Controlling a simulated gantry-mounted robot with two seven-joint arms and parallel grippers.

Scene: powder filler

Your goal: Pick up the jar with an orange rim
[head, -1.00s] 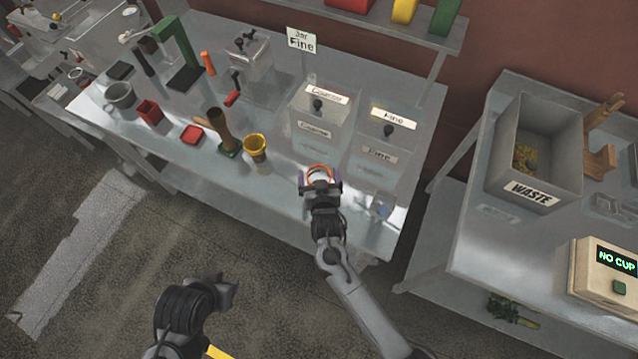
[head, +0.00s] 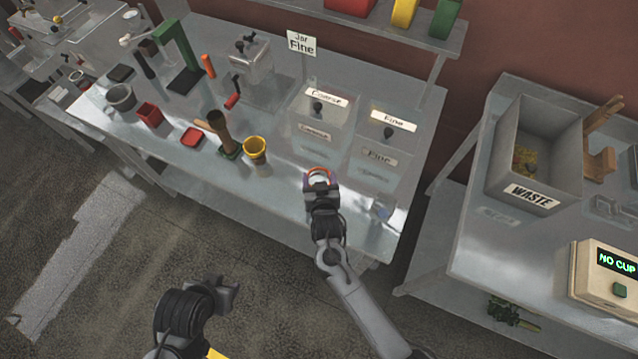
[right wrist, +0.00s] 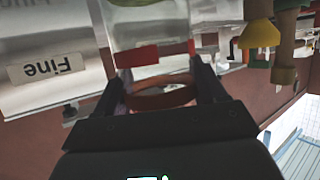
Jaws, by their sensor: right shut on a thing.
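The jar with an orange rim (head: 319,171) is at the front part of the middle table, mostly hidden behind my right gripper (head: 321,181). In the right wrist view its orange rim (right wrist: 162,97) lies between the two dark fingers of the right gripper (right wrist: 160,88). The fingers are shut on the jar, one on each side. I cannot tell whether its base touches the table. My left gripper (head: 228,288) hangs over the floor in front of the table, away from the jar; its jaws are not clear.
Clear bins labelled Coarse (head: 323,115) and Fine (head: 385,140) stand just behind the jar. A yellow cup (head: 255,151) and a brown pestle-like piece (head: 219,130) are to its left. A small clear object (head: 382,210) sits to its right. A waste bin (head: 535,150) is on the right table.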

